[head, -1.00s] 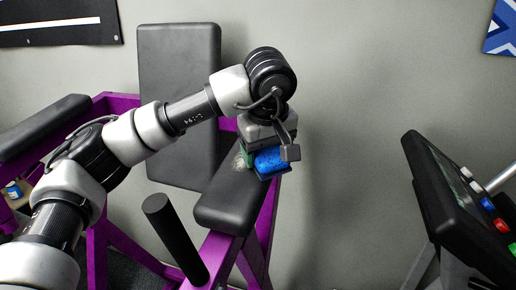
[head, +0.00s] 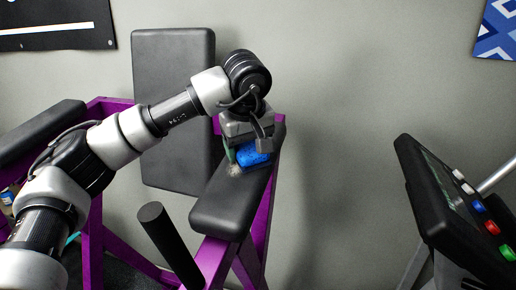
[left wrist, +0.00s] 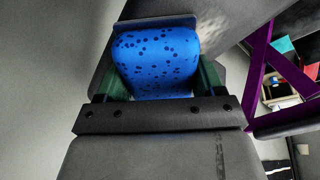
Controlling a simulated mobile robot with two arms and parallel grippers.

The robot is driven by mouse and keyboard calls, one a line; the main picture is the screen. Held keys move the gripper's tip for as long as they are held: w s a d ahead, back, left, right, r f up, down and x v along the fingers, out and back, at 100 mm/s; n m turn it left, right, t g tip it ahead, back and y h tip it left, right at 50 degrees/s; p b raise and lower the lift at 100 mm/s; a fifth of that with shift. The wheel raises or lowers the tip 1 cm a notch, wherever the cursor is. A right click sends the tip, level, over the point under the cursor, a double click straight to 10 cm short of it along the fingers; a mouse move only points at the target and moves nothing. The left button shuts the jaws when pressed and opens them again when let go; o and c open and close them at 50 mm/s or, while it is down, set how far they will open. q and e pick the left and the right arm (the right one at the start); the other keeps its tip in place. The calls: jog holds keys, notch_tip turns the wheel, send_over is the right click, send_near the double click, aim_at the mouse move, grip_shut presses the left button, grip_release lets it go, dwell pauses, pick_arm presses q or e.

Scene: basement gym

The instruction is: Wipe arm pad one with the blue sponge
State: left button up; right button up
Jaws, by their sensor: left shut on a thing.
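The blue sponge (head: 252,153) with dark spots is held in my left gripper (head: 245,152), low over the near black arm pad (head: 226,208). In the left wrist view the sponge (left wrist: 155,62) fills the space between the two green-sided fingers of the gripper (left wrist: 156,80). The sponge appears to be at the pad's surface, but I cannot tell if it touches. A pale dusty patch (head: 233,170) shows on the pad just left of the sponge. The right gripper is not in view.
A tall black backrest (head: 172,100) stands behind my left arm. A second black pad (head: 40,132) is at the left on the purple frame (head: 216,256). A black post (head: 170,243) rises in front. A console with coloured buttons (head: 452,205) stands at the right.

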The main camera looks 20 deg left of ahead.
pick_arm(q)
jog(key=shift+s+a, duration=0.1)
jog(key=shift+a, duration=2.1)
jog(key=shift+w+r+p, duration=0.25)
jog(key=shift+w+p, duration=0.7)
jog(key=shift+w, duration=0.45)
jog(key=shift+d, duration=0.95)
jog(key=shift+w+d+f+p, duration=0.1)
jog(key=shift+d+p, duration=0.2)
jog(key=shift+d, duration=1.55)
jog(key=shift+w+d, duration=0.2)
jog(key=shift+d, duration=1.05)
jog(key=shift+a, duration=0.1)
